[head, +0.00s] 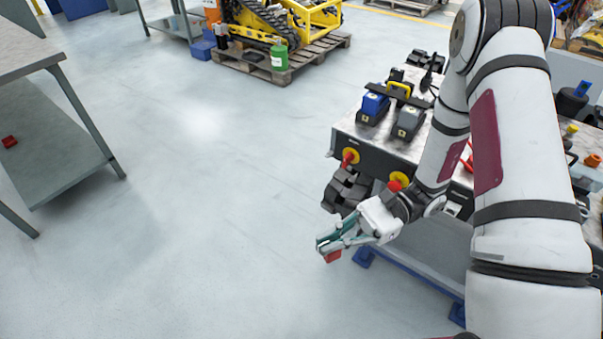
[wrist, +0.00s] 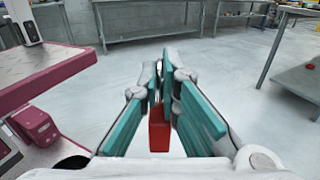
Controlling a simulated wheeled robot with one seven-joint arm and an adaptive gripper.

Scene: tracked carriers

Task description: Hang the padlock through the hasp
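My gripper (head: 326,244) is held out over open floor, in front of the tracked carrier (head: 372,146). Its teal fingers are shut on a red padlock (head: 333,257), whose body shows below the fingertips. In the wrist view the padlock (wrist: 159,132) sits between the fingers (wrist: 160,100); its shackle is hidden. Two yellow discs with red knobs sit on the carrier's near side, a left one (head: 351,156) and a right one (head: 399,180). The right disc is close behind my wrist and partly covered. I cannot make out the hasp for certain.
A blue battery-like block (head: 373,106) and a grey one (head: 409,122) stand on the carrier's top. A grey bench (head: 75,110) is at left, with a small red object (head: 9,142) on its lower shelf. The floor between is clear.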

